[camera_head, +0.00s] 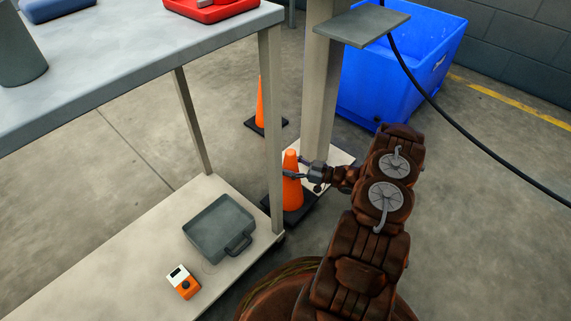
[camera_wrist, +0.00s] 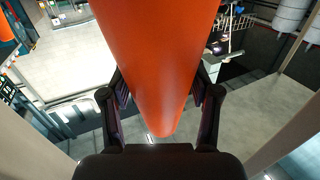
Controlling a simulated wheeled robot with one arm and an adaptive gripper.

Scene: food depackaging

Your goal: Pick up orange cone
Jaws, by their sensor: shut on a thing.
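An orange cone (camera_head: 291,193) on a dark square base stands upright on the floor beside the table's front leg. My gripper (camera_head: 291,173) reaches it from the right and is shut on its upper part. In the wrist view the orange cone (camera_wrist: 158,65) fills the middle, with its tip toward the palm and the fingers of my gripper (camera_wrist: 158,100) on both sides of it. Part of the cone's base is hidden behind the table leg. A second orange cone (camera_head: 261,104) stands farther back on the floor, apart from my gripper.
The table's leg (camera_head: 271,120) stands close to the held cone. A lower shelf (camera_head: 110,255) carries a grey case (camera_head: 218,228) and an orange device (camera_head: 184,283). A beige post (camera_head: 319,90) and blue bin (camera_head: 385,70) stand behind. Floor at right is clear, with a black cable above.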

